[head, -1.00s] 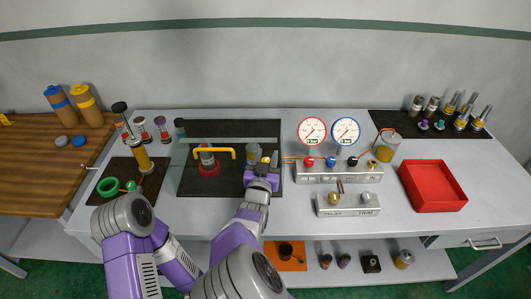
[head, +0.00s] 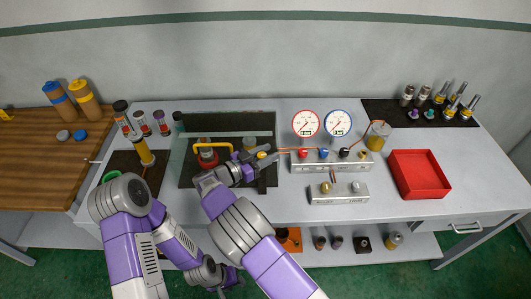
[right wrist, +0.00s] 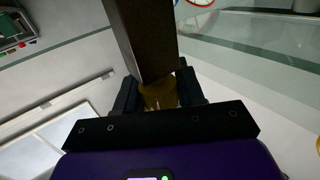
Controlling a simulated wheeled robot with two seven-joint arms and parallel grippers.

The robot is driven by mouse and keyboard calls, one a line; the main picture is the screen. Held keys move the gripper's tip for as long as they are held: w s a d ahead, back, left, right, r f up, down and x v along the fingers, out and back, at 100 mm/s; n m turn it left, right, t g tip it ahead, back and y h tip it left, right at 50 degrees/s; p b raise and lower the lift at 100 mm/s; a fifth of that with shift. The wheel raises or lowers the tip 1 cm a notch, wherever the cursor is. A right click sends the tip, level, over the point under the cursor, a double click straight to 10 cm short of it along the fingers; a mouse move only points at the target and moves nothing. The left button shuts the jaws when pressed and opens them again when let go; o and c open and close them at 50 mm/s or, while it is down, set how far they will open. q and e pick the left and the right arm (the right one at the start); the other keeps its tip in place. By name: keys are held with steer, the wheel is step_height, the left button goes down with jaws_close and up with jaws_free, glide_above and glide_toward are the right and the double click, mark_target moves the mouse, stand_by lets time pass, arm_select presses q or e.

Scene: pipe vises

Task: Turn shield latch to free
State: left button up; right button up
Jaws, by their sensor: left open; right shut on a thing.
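My right gripper (head: 268,156) is at the right side of the clear shield (head: 225,135) in the head view. In the right wrist view its jaws (right wrist: 160,97) are shut on a yellowish piece, probably the shield latch (right wrist: 160,92), which the fingers partly hide. A dark bar (right wrist: 146,40) runs away from this piece. Which way the latch points is unclear. A yellow round end (head: 262,154) shows beside the gripper in the head view. My left gripper (head: 230,283) is open and low in front of the bench, near the bottom edge.
A red vise (head: 207,160) with a yellow bar handle (head: 213,146) stands left of my right gripper. A gauge block (head: 330,162) is close on the right. A red tray (head: 419,175) lies further right. A yellow cylinder (head: 144,152) stands on the left mat.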

steer(key=shift+d+m+g+h, duration=0.1)
steer(key=shift+m+g+h, duration=0.45)
steer(key=shift+g, duration=0.25)
steer(key=shift+s+r+m+g, duration=0.1)
steer(key=shift+m+g, duration=0.15)
steer(key=shift+g, duration=0.05)
steer(key=o, duration=0.9)
steer(key=shift+o, duration=0.2)
steer(key=v, duration=0.7)
steer(key=shift+a+b, duration=0.25)
steer(key=shift+b, duration=0.05)
steer(key=shift+s, duration=0.1)
